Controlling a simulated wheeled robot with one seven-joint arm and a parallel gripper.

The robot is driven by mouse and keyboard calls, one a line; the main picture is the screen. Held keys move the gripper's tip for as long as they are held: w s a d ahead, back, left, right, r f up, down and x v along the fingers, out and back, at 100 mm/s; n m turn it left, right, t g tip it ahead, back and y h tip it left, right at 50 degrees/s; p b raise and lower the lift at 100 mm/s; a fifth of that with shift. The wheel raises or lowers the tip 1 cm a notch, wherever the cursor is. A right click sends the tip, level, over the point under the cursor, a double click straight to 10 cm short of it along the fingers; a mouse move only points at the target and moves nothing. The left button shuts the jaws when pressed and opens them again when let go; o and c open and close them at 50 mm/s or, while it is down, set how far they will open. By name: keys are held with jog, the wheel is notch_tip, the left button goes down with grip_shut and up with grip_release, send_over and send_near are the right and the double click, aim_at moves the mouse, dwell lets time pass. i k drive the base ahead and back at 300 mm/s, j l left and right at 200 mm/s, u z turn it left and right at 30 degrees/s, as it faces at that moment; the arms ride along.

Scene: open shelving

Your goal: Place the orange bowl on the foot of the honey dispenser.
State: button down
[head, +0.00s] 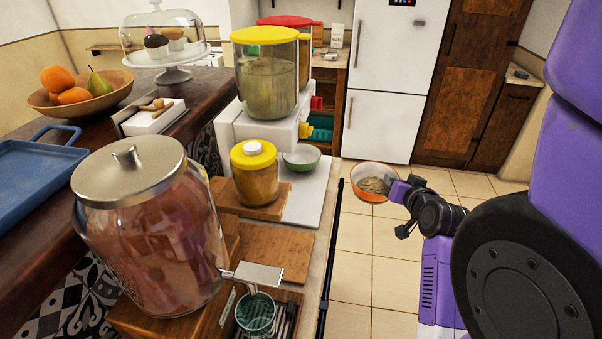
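The orange bowl (362,194) has a pale inside with brownish bits in it. It is in the air over the tiled floor, right of the counter edge. My gripper (398,190) is at its right rim and appears shut on it; the fingertips are small and partly hidden. A jar of amber contents with a yellow lid (254,182), which looks like the honey dispenser, stands on the counter, left of the bowl. A wooden base (270,211) lies under it and sticks out towards the right. The bowl is apart from it.
A green bowl (302,161) sits on the white tray behind the amber jar. A yellow-lidded drink dispenser (266,85) stands farther back. A large metal-lidded jar (155,235) and a green glass (256,314) are in front. A dark rail (329,245) runs along the counter edge.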

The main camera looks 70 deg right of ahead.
aim_at(273, 250)
jog(key=k, duration=1.35)
